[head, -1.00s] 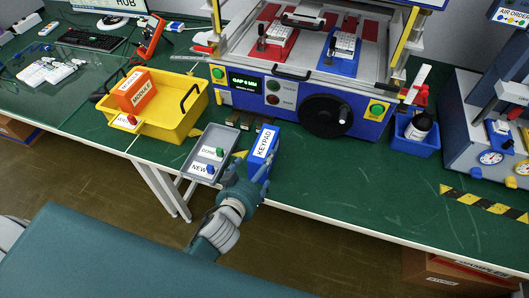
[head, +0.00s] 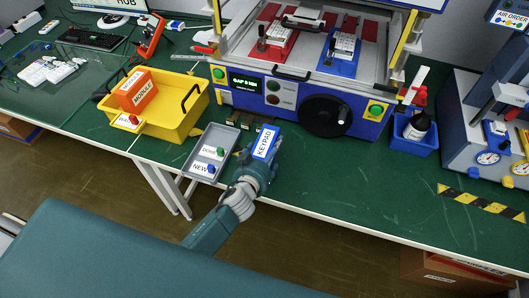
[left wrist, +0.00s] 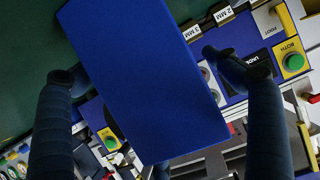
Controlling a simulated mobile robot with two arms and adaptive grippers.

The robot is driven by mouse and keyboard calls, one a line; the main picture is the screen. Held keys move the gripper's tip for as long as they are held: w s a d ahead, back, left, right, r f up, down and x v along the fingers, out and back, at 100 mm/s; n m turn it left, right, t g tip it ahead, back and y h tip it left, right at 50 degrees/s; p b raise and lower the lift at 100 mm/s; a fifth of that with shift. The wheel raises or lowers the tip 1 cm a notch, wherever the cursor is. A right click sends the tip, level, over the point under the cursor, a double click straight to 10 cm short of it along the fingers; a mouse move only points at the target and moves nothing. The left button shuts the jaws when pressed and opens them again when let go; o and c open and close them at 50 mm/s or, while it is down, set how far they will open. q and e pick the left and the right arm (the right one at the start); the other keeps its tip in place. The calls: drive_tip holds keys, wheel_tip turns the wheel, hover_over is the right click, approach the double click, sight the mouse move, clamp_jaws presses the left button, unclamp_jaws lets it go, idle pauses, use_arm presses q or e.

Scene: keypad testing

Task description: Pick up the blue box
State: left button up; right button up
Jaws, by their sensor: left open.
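The blue box (head: 265,141), with a white KEYPAD label, stands near the front edge of the green bench, just right of the grey tray. My left gripper (head: 259,163) reaches it from the front and hides its lower part. In the left wrist view the box (left wrist: 145,85) fills the middle as a plain blue face. The dark fingers of my left gripper stand open on either side of it. A gap shows between the box and the left finger; contact at the right finger is hard to tell. My right gripper is not in view.
A yellow bin (head: 180,125) holds an orange MODULE box. The blue press (head: 290,117) with a black handwheel stands behind. The bench front on the right is clear up to the striped tape.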

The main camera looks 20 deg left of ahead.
use_arm(q)
drive_tip(key=c, duration=1.5)
